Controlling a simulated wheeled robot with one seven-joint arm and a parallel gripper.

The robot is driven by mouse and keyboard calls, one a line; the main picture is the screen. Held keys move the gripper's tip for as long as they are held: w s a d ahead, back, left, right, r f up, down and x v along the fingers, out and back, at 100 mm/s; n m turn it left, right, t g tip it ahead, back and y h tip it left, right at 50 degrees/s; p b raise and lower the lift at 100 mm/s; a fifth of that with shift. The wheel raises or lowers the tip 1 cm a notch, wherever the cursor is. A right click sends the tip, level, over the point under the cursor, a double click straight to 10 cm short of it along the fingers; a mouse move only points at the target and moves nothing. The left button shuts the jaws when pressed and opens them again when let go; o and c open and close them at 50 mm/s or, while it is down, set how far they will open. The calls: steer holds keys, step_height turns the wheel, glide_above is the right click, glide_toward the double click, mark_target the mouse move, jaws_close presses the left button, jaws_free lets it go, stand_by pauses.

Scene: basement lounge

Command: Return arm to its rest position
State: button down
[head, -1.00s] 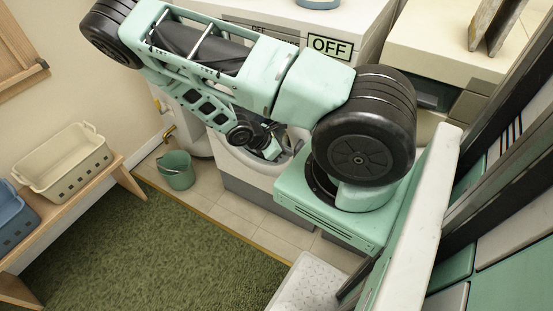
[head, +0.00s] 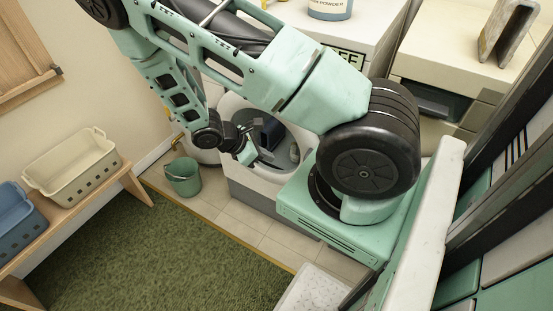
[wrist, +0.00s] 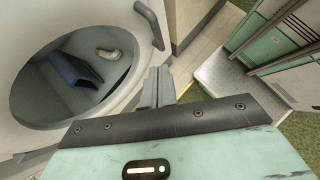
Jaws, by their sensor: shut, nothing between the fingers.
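My arm reaches out over the room in the head view, folded down at its far end. My gripper (head: 262,158) is in front of the open round door of the white washing machine (head: 250,187). In the wrist view my gripper (wrist: 158,72) is shut and empty, its two fingers side by side just right of the drum opening. Inside the drum (wrist: 40,95) lie a dark blue item (wrist: 78,70) and a small pale item (wrist: 109,53). My fingers appear outside the drum.
A green bucket (head: 183,177) stands on the tiles left of the machine. A bench (head: 88,203) holds a cream basket (head: 72,163) and a blue basket (head: 15,212). A detergent tub (head: 330,8) stands on the machine top. The green rug (head: 150,255) is clear.

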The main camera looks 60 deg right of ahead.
steer(key=shift+w+a+r, duration=0.2)
steer(key=shift+a+r, duration=0.15)
steer(key=shift+a, duration=0.05)
steer(key=w+a+r+m+t+y, duration=0.25)
steer(key=a+r, duration=0.45)
steer(key=a, duration=0.4)
steer(key=s+a+r+t+y, duration=0.1)
steer(key=s+a+r+y, duration=0.1)
steer(key=s+a+r, duration=0.4)
steer(key=s+a+r+m+t+y, duration=0.1)
steer(key=s+a+r+y, duration=0.2)
steer(key=s+a+r, duration=0.4)
steer(key=a+r, duration=0.5)
steer(key=a, duration=0.1)
steer(key=shift+s+a, duration=0.15)
steer(key=shift+a, duration=0.2)
steer(key=shift+f+t, duration=0.1)
steer(key=shift+t, duration=0.15)
